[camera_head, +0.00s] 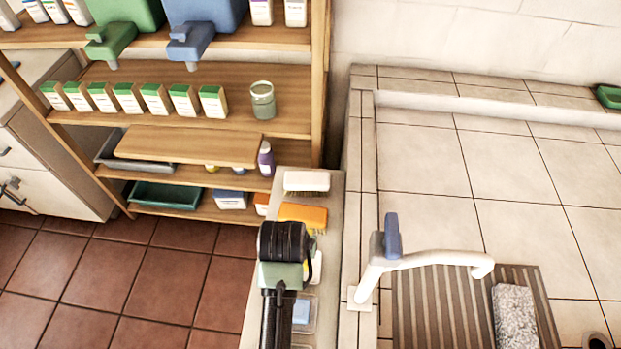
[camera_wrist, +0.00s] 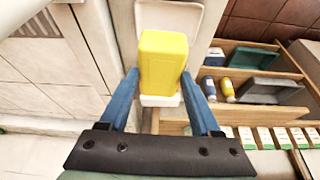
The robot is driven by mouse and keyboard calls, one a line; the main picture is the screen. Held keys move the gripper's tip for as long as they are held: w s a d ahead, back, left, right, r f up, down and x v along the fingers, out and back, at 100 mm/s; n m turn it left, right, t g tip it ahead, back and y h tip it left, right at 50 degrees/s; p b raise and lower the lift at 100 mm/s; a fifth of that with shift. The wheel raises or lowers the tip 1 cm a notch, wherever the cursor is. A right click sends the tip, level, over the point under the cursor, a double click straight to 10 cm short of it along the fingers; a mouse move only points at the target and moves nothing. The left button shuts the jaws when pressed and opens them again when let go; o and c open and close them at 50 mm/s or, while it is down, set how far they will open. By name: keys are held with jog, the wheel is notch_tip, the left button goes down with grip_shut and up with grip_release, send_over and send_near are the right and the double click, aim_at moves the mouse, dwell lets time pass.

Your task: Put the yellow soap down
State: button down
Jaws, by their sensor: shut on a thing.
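The yellow soap (camera_wrist: 163,58) is a rounded yellow block between the two blue fingers of my gripper (camera_wrist: 160,76) in the wrist view. The gripper is shut on it. A white open case (camera_wrist: 190,15) shows behind and below the soap, with part of it hidden by the soap. I cannot tell whether the soap touches it. In the head view my gripper (camera_head: 290,268) is over the narrow ledge (camera_head: 262,305), and my arm hides most of the soap. A white piece (camera_head: 317,266) shows just right of the gripper.
A white brush (camera_head: 306,181) and an orange brush (camera_head: 303,214) lie on the ledge beyond my gripper. A clear dish with a blue bar (camera_head: 301,312) lies nearer. A white tap (camera_head: 425,262) stands on the right. Wooden shelves (camera_head: 200,75) stand at the left.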

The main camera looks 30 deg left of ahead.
jog(key=f, duration=0.2)
jog(key=a+f, duration=0.1)
jog(key=f, duration=0.2)
jog(key=shift+w+a, duration=0.1)
jog(key=shift+w, duration=0.05)
jog(key=shift+f, duration=2.6)
jog(key=shift+f, duration=0.15)
jog(key=shift+c, duration=0.5)
grip_release()
jog(key=shift+f, duration=0.1)
jog(key=shift+r, duration=0.4)
jog(key=v, duration=1.1)
jog(key=shift+s+r+p, duration=0.3)
jog(key=shift+p, duration=0.15)
